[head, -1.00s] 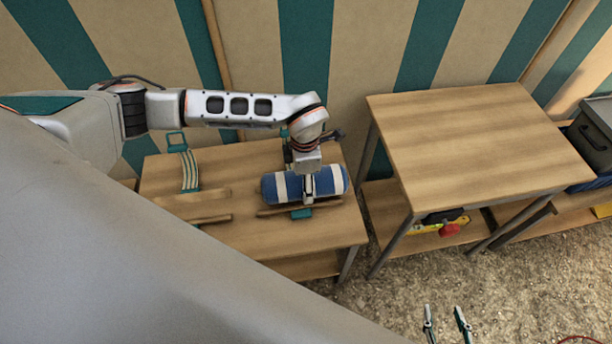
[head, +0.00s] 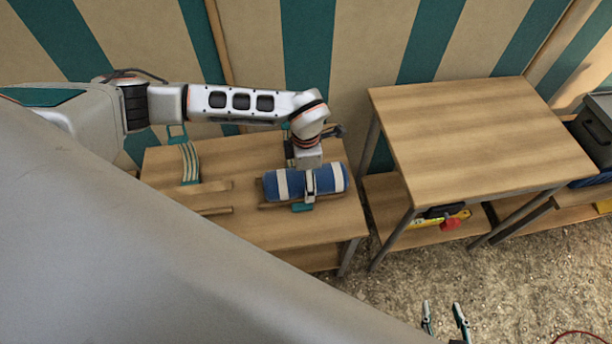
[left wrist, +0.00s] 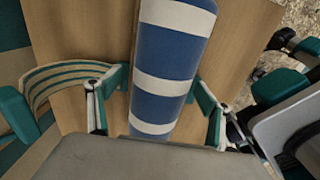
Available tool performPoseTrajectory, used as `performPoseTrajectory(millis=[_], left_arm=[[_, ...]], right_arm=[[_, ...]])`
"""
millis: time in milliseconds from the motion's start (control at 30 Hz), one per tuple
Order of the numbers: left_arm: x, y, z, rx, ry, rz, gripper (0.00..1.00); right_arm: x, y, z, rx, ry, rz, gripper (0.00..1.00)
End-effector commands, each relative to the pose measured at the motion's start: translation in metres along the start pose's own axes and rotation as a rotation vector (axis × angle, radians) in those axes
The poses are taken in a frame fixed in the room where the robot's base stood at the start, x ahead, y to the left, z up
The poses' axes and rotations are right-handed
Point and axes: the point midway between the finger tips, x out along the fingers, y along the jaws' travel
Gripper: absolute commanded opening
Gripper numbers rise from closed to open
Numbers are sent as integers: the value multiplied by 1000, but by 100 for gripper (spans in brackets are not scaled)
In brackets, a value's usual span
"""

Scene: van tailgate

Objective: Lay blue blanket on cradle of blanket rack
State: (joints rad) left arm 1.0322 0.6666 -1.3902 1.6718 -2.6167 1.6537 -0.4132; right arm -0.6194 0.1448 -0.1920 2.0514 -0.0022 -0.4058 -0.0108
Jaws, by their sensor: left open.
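The blue blanket (head: 328,180), a roll with white bands, lies along the wooden cradle (head: 267,204) on the low table; the cradle is mostly hidden under it. My left gripper (head: 310,186) comes down over the roll's middle. In the left wrist view my left gripper (left wrist: 160,108) has its teal-padded fingers spread on both sides of the blanket (left wrist: 170,52), with a gap showing at the left finger. My right gripper (head: 446,322) shows only its two fingertips at the bottom edge, apart, with nothing between them.
Wooden bars (head: 205,189) with a striped strap (head: 189,163) lie left of the blanket on the low table (head: 245,233). A taller table (head: 470,130) stands to the right, with a yellow and red tool (head: 450,222) below. A dark box (head: 595,130) is at far right.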

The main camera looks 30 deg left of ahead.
Motion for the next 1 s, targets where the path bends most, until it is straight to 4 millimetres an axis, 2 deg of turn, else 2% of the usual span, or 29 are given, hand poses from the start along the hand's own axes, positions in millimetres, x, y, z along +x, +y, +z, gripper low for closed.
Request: performPoseTrajectory(millis=[167, 400, 600, 800, 1000], left_arm=[[-23, 2, 1, 1, -3, 5, 79], [-73, 2, 1, 0, -5, 5, 79], [-105, 1, 1, 0, -3, 4, 79], [-118, 1, 0, -1, -2, 2, 79], [-119, 0, 0, -1, -1, 1, 79]], right_arm=[[0, 1, -2, 1, 3, 2, 40], [0, 1, -3, 1, 4, 3, 40], [0, 1, -3, 1, 4, 3, 40], [0, 1, -3, 1, 4, 3, 40], [0, 1, -3, 1, 4, 3, 40]])
